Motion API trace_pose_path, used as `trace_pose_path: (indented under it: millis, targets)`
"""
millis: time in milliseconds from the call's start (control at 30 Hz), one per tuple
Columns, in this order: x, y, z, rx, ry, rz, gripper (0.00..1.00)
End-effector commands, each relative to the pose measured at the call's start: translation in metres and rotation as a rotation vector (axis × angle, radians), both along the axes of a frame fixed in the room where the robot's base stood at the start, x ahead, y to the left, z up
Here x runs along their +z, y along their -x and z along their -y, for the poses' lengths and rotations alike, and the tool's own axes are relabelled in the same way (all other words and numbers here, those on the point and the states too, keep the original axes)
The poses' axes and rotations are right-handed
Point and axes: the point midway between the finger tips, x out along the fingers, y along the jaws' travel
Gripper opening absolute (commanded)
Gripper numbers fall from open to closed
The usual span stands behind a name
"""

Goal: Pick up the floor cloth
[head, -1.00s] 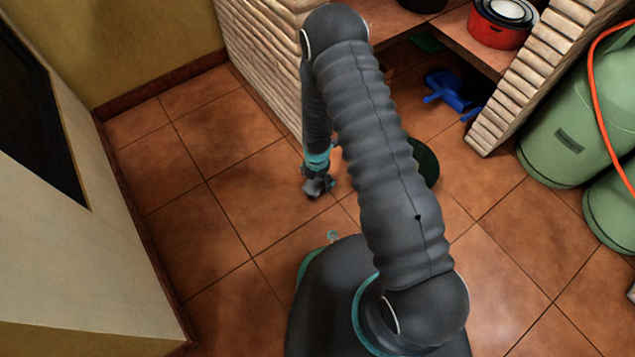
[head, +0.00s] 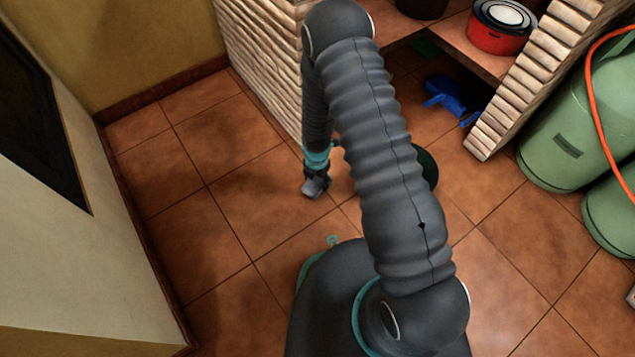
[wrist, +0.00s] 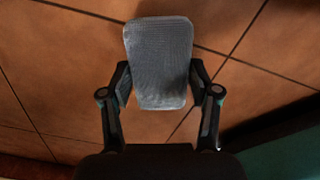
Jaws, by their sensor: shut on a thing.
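The floor cloth (wrist: 158,62) is a grey, finely textured, roughly rectangular piece in the wrist view. My gripper (wrist: 160,88) is shut on it, with one finger against each side edge. Tiled floor shows behind the cloth. In the head view my gripper (head: 315,186) points down near the floor, beside the brick counter. A small grey patch of the cloth (head: 318,187) shows at its tips. Whether the cloth is clear of the floor is hard to tell from these views.
The brick counter wall (head: 262,68) stands close behind my arm. A blue object (head: 446,93) lies under the counter, with a red pot (head: 497,32) on the shelf. Green gas cylinders (head: 572,125) stand at the right. The tiled floor (head: 215,215) on the left is clear.

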Motion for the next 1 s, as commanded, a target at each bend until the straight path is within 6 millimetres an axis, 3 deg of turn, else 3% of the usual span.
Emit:
trace_pose_path:
  millis: [33, 300, 500, 700, 1000]
  targets:
    - [0.016, -0.002, 0.000, 0.000, -0.001, 0.005, 0.29]
    - [0.049, 0.029, 0.056, -0.006, 0.000, 0.001, 0.29]
    - [0.068, 0.045, 0.085, -0.004, 0.000, 0.001, 0.29]
    - [0.077, 0.054, 0.100, -0.001, 0.000, 0.001, 0.29]
    - [0.079, 0.055, 0.103, 0.000, 0.000, 0.001, 0.29]
